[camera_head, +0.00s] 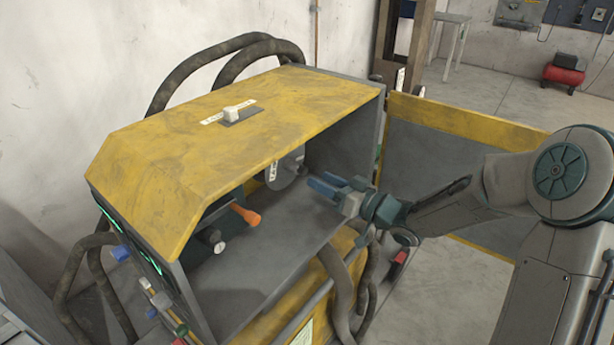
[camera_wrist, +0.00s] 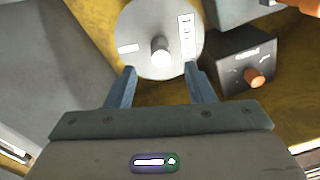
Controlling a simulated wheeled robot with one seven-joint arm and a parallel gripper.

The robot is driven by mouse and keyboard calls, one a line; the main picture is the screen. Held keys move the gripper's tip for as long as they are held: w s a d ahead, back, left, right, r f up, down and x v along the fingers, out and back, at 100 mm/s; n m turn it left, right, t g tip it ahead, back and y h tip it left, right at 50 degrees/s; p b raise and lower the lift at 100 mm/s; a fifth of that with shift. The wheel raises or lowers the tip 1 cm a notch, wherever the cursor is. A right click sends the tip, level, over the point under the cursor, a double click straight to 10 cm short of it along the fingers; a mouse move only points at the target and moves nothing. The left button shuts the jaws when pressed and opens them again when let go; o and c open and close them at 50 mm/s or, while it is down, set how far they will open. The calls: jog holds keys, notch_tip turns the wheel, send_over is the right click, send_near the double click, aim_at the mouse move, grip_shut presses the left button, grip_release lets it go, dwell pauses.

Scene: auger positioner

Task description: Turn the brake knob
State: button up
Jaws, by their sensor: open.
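A round grey disc (camera_wrist: 143,30) with white labels and a small round knob (camera_wrist: 161,50) at its centre is at the top middle of the wrist view. The disc also shows inside the yellow-topped housing in the head view (camera_head: 283,177). To its right, a dark box (camera_wrist: 232,66) carries an orange knob (camera_wrist: 257,78); its label is too small to read. I cannot tell from the labels which is the brake knob. My gripper (camera_wrist: 160,72) is open and empty, its fingers pointing at the disc, either side of the centre knob's line. It also shows at the housing opening (camera_head: 318,186).
The housing's yellow roof (camera_head: 240,105) hangs over the opening, and its right side wall (camera_head: 368,140) is close to my gripper. An orange handle (camera_head: 246,214) and a grey-tipped knob (camera_head: 215,241) stick out further left inside. Hoses (camera_head: 340,285) hang in front.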

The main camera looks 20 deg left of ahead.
jog(key=v, duration=0.5)
jog(key=shift+s+d, duration=0.15)
jog(key=d+m+t+h, duration=0.4)
jog(key=d+m+h, duration=0.2)
jog(key=d+h, duration=1.05)
jog(key=s+d+m+g, duration=0.2)
jog(key=s+d+g, duration=0.1)
jog(key=s, duration=0.8)
jog(key=s+d+m+g, duration=0.1)
jog(key=s+d+g, duration=0.2)
jog(key=s, duration=0.8)
jog(key=shift+s+f+m+g+h, duration=0.15)
jog(key=shift+s+m+g+h, duration=0.25)
jog(key=shift+g, duration=0.4)
